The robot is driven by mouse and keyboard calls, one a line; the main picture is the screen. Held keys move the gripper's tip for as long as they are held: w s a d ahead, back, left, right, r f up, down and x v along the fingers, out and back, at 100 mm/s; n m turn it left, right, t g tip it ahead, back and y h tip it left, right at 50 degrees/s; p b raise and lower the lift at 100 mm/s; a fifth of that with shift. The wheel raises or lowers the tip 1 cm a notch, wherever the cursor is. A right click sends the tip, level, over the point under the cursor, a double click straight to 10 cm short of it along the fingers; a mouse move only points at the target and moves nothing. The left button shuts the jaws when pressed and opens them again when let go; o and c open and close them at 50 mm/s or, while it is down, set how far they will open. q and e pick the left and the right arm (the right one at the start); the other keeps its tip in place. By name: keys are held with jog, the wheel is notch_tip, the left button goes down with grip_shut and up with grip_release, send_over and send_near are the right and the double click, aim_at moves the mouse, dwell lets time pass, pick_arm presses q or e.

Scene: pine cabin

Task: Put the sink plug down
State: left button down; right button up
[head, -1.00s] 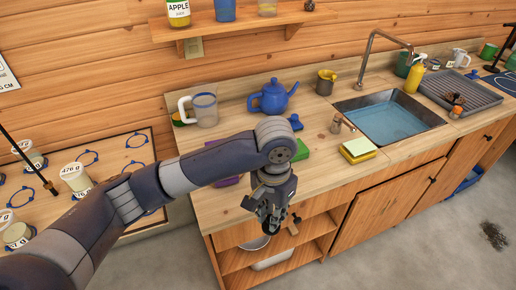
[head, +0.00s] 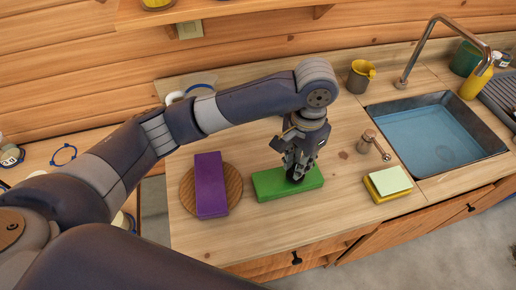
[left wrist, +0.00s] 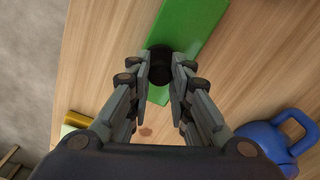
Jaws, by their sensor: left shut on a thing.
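My left gripper (head: 297,172) is over the green block (head: 265,183) on the wooden counter. In the left wrist view, its fingers (left wrist: 173,68) are closed around a small black round thing, which looks like the sink plug (left wrist: 160,57). The plug overlaps the green block (left wrist: 198,20) in that view; I cannot tell whether it touches it. In the head view the plug is mostly hidden by the fingers. The sink (head: 436,142) holds blue water and lies to the right. My right gripper is not in view.
A purple block (head: 210,185) lies on a round wooden board (head: 234,184) to the left. A blue teapot (left wrist: 268,142) shows in the left wrist view.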

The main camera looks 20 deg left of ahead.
pick_arm(q)
jog(key=a, duration=0.3)
jog(key=a+p, duration=0.1)
jog(key=shift+s+a+r, duration=0.2)
jog(key=shift+s+a, duration=0.05)
jog(key=shift+a, duration=0.15)
jog(key=a+p, duration=0.1)
jog(key=a, duration=0.2)
jog(key=w+a+f, duration=0.1)
jog(key=a, duration=0.2)
jog(key=w+a+f+p, duration=0.1)
jog(key=a, duration=0.3)
jog(key=shift+w+p, duration=0.2)
jog(key=shift+p, duration=0.1)
jog(key=shift+d+f+p, duration=0.1)
jog(key=shift+f+p, duration=0.3)
jog(key=shift+f, duration=1.1)
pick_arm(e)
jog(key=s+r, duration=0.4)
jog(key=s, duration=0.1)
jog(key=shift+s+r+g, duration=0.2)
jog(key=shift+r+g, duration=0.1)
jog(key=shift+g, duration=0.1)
